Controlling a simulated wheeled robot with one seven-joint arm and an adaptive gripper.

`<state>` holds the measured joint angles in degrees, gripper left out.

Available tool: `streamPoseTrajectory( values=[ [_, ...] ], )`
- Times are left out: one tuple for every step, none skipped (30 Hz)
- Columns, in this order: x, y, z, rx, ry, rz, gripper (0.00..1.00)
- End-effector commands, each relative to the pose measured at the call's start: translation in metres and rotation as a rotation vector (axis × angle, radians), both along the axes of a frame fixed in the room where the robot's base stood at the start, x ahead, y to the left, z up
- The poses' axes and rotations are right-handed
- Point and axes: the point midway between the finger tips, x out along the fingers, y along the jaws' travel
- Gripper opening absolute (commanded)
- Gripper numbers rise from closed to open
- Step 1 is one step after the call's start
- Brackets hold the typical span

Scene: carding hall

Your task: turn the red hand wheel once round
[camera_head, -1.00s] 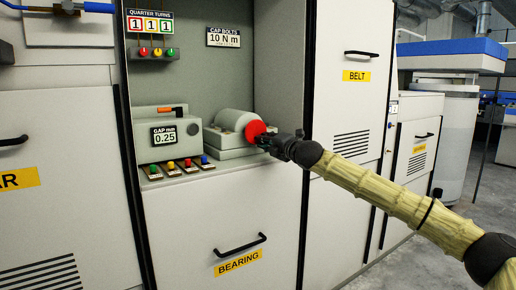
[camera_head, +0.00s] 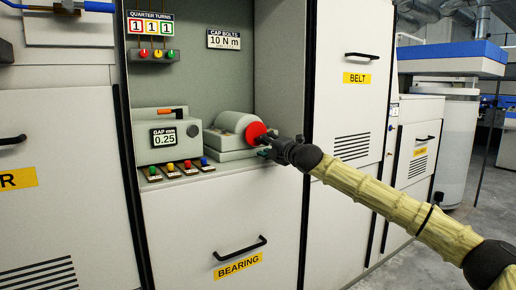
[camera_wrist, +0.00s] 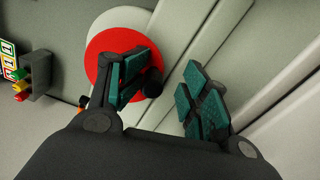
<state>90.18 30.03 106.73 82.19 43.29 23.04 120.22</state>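The red hand wheel (camera_head: 256,131) is a round disc on the end of a grey rounded housing (camera_head: 233,122) inside the open cabinet bay. In the wrist view, the red wheel (camera_wrist: 110,42) fills the upper left, with a small black knob (camera_wrist: 153,83) near its lower right rim. My gripper (camera_head: 266,151) is just below and right of the wheel. In the wrist view, my gripper (camera_wrist: 168,78) is open, its teal-padded fingers spread. The left finger overlaps the wheel and lies beside the knob; whether they touch I cannot tell. Part of the wheel is hidden behind that finger.
A grey gap gauge box (camera_head: 167,139) stands left of the wheel, with several coloured-knob tags (camera_head: 178,170) on the ledge before it. A quarter-turns counter (camera_head: 151,26) reads 1 1 1. The bearing door's handle (camera_head: 240,246) juts out below. Open floor lies right.

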Motion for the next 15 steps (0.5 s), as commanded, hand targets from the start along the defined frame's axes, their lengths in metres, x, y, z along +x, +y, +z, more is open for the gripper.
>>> streamPoseTrajectory(
  values=[
    [0.0, 0.001, -0.001, -0.001, 0.001, 0.001, 0.43],
    [0.0, 0.001, -0.001, 0.0, 0.0, 0.001, 0.43],
    [0.0, 0.001, 0.0, 0.0, 0.0, 0.001, 0.43],
    [0.0, 0.001, 0.0, 0.0, 0.0, 0.001, 0.43],
    [-0.001, 0.0, 0.0, 0.0, -0.001, 0.001, 0.43],
    [-0.002, -0.001, 0.0, 0.0, -0.001, 0.001, 0.43],
    [-0.003, -0.002, 0.0, 0.001, -0.001, 0.0, 0.43],
    [-0.004, -0.003, -0.001, 0.001, -0.002, 0.0, 0.43],
    [-0.006, -0.005, -0.001, 0.001, -0.002, -0.001, 0.43],
    [-0.008, -0.007, -0.001, 0.001, -0.002, -0.001, 0.43],
    [-0.01, -0.008, -0.001, 0.001, -0.002, 0.0, 0.43],
    [-0.013, -0.009, -0.001, 0.001, -0.002, 0.0, 0.43],
    [-0.014, -0.011, -0.001, 0.001, -0.002, 0.0, 0.43],
    [-0.016, -0.012, -0.001, 0.001, -0.002, 0.0, 0.43],
    [-0.019, -0.014, 0.0, 0.002, -0.002, 0.001, 0.43]
  ],
)
